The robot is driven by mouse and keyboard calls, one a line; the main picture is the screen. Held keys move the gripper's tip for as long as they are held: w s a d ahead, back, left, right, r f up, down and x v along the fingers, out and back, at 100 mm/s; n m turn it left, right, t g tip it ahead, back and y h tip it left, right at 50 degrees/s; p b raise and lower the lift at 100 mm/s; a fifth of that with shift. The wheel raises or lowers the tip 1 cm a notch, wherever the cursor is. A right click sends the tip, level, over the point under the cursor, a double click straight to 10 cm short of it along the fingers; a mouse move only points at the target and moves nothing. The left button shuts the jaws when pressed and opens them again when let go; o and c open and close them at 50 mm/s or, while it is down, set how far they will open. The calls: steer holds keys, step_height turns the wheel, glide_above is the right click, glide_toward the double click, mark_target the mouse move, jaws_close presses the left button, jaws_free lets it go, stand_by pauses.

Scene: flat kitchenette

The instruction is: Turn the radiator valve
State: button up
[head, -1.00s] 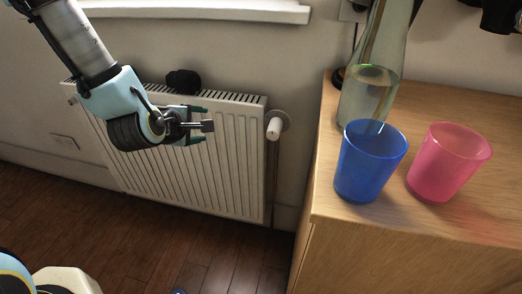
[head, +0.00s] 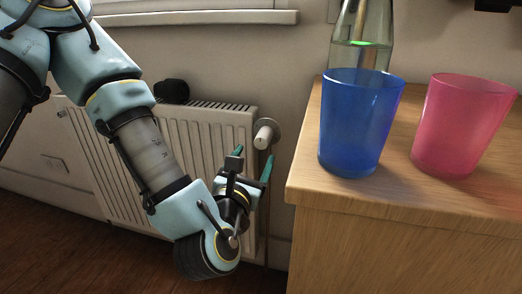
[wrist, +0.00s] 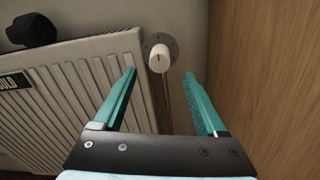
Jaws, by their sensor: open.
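The radiator valve is a white knob (head: 264,135) on a round grey plate on the wall, at the right end of the white radiator (head: 180,130). In the wrist view the knob (wrist: 159,57) shows a red mark on its face and sits beyond the fingertips, between their lines. My gripper (head: 254,160) is open and empty, just below and in front of the knob in the head view. Its two green fingers (wrist: 161,73) point toward the knob in the wrist view. I see no contact with the knob.
A wooden cabinet (head: 300,225) stands close on the right, with a blue cup (head: 358,125), a pink cup (head: 460,125) and a glass bottle (head: 362,40) on top. A black bundle (head: 172,91) lies on the radiator. A pipe runs down below the knob.

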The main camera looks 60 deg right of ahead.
mark_target(261, 143)
steer(key=x, duration=0.8)
steer(key=shift+d+p, duration=0.2)
steer(key=shift+p, duration=0.1)
steer(key=shift+c, duration=0.3)
jaws_close()
